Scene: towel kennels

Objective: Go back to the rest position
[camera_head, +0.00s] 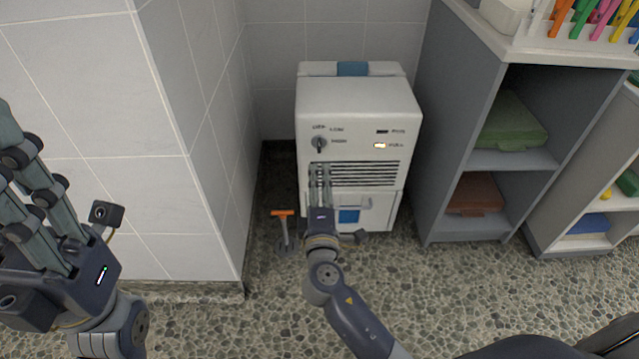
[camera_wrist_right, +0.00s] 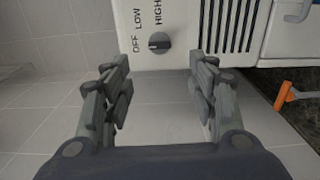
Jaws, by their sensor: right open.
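My right gripper (camera_head: 320,172) is open and empty in front of the white machine (camera_head: 357,100), just below its dark knob (camera_head: 319,143) in the head view. The wrist view shows the two fingers of the right gripper (camera_wrist_right: 164,78) spread apart, with the knob (camera_wrist_right: 159,41) beyond and between their tips, apart from them. OFF, LOW and HIGH labels surround the knob; I cannot tell its setting. My left gripper (camera_head: 22,165) is at the left edge, fingers pointing up, away from the machine; I cannot tell its opening.
A tiled wall corner (camera_head: 190,150) stands left of the machine. An orange-handled tool (camera_head: 283,214) stands on the pebbled floor (camera_head: 220,325) beside it. A grey shelf (camera_head: 440,130) with folded green (camera_head: 510,120) and brown (camera_head: 474,192) towels stands to the right.

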